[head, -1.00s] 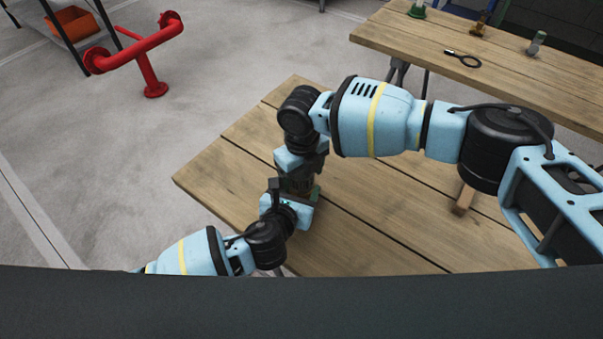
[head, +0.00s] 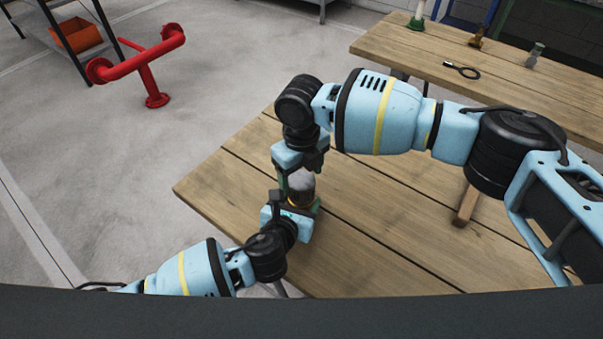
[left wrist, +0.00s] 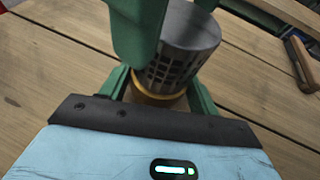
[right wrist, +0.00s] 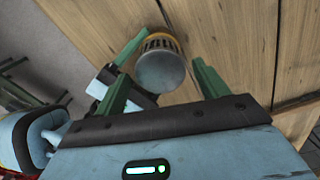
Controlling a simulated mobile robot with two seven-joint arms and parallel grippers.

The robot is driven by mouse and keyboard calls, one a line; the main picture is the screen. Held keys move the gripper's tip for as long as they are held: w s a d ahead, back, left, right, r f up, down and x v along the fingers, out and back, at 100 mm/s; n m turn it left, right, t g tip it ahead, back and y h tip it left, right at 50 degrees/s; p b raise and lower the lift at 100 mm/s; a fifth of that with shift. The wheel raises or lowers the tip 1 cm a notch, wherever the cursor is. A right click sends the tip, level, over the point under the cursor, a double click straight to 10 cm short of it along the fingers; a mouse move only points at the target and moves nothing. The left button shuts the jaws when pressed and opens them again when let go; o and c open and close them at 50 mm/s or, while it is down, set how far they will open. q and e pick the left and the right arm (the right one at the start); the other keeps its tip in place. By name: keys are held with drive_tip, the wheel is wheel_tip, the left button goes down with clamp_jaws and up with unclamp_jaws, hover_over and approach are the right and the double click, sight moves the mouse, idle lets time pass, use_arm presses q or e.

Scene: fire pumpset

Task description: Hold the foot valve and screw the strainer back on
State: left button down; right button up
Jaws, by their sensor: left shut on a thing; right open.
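The strainer (head: 301,184), a grey cap with a slotted side, stands upright on the brass foot valve (head: 299,201) above the table's near left part. In the left wrist view the strainer (left wrist: 184,42) meets the brass collar (left wrist: 158,94); I cannot tell how tightly it is threaded. My left gripper (head: 294,207) is shut on the foot valve from the side. My right gripper (head: 299,172) is open and empty above the strainer. In the right wrist view its green fingers are spread wide, with the strainer (right wrist: 160,70) beyond and between them, apart from both.
The wooden table (head: 400,220) is mostly clear. A second table (head: 410,42) at the back holds a black ring-shaped tool (head: 463,70) and small fittings. A red pipe stand (head: 150,65) stands on the floor at left.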

wheel_tip(320, 180, up, 2)
drive_tip(key=shift+r+n, duration=0.2)
drive_tip(key=shift+n, duration=0.9)
drive_tip(key=shift+r+n, duration=0.4)
drive_tip(key=shift+f, duration=4)
drive_tip(key=c, duration=1)
drive_tip(key=shift+d+m, duration=0.1)
drive_tip(key=shift+m, duration=1.6)
